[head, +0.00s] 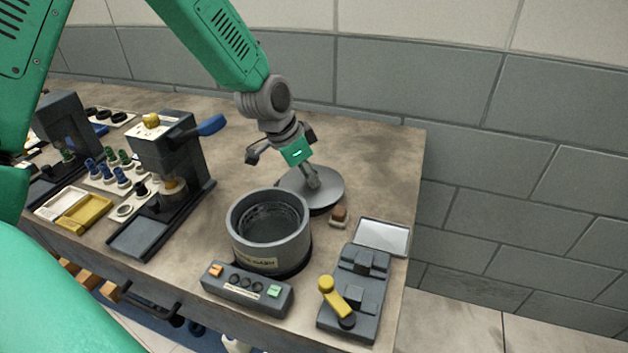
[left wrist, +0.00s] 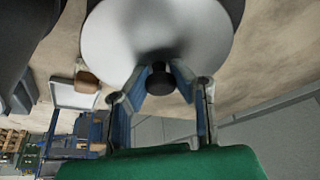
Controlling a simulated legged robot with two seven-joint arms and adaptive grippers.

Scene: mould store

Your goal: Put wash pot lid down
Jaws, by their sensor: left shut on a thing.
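The wash pot (head: 240,240) is a dark grey open cylinder with a label on its front, standing near the table's front right. Its lid (head: 331,192) is a flat grey disc just behind and right of the pot, low over the table or on it; I cannot tell whether it touches the table. My left gripper (head: 313,179) is above the lid, shut on its knob. In the left wrist view, the pale lid (left wrist: 155,30) fills the top, with its dark knob (left wrist: 160,80) between the fingertips. My right gripper is not in view.
A small brown-topped piece (head: 338,217) lies right of the pot. A shallow tray (head: 384,237) and a device with a yellow handle (head: 355,293) stand near the right edge. A button panel (head: 247,290) is in front of the pot. A press (head: 165,150) stands left. The table behind the lid is clear.

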